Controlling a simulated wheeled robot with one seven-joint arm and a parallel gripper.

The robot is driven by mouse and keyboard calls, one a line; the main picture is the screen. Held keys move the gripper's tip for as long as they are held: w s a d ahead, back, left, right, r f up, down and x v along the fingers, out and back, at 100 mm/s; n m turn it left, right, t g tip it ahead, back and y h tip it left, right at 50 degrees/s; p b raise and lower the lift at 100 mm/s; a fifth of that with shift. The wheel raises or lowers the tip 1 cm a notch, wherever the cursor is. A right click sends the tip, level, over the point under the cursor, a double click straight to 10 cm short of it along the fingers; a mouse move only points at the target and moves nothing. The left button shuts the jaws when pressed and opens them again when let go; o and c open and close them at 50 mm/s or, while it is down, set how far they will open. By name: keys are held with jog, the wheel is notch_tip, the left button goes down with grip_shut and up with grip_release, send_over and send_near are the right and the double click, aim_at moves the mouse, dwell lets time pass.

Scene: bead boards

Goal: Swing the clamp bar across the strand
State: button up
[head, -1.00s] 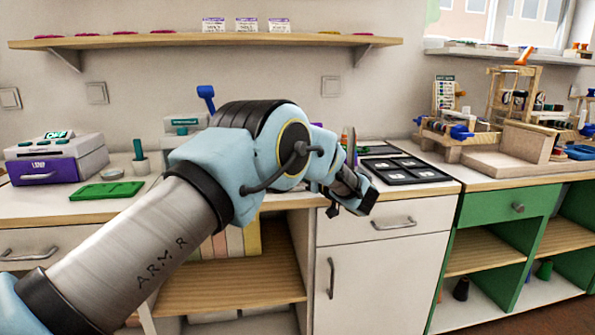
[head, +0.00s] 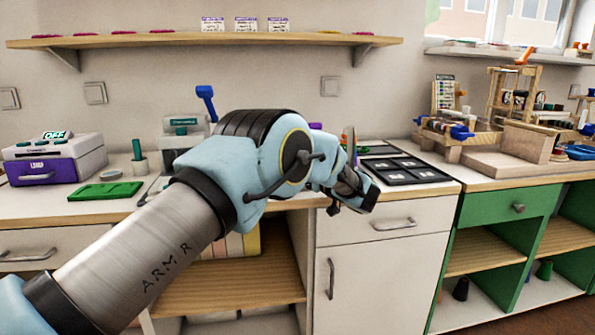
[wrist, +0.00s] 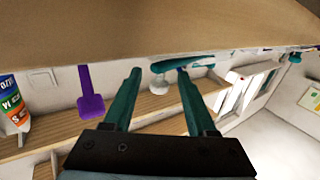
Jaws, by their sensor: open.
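In the wrist view my gripper (wrist: 158,70) is open, with its two teal fingers apart and nothing held between them. A teal bar (wrist: 190,61) on a pale post (wrist: 159,85) shows beyond the fingertips; it may be the clamp bar, but I cannot tell for sure. A purple paddle-shaped part (wrist: 91,103) hangs to the left of the fingers. In the head view my arm hides much of the counter behind it, and only a bit of purple (head: 315,126) shows above my arm. I cannot make out the strand in either view.
On the counter (head: 40,205) stand a grey and purple box (head: 55,160), a green tray (head: 105,191) and a grey device with a blue lever (head: 206,100). A black compartment tray (head: 410,171) lies right of my arm. A wooden frame (head: 515,95) stands farther right.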

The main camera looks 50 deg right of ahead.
jog(key=s+a+b, duration=0.1)
jog(key=s, duration=0.9)
jog(key=shift+s+a, duration=0.3)
jog(key=shift+s, duration=0.05)
jog(key=shift+c, duration=0.4)
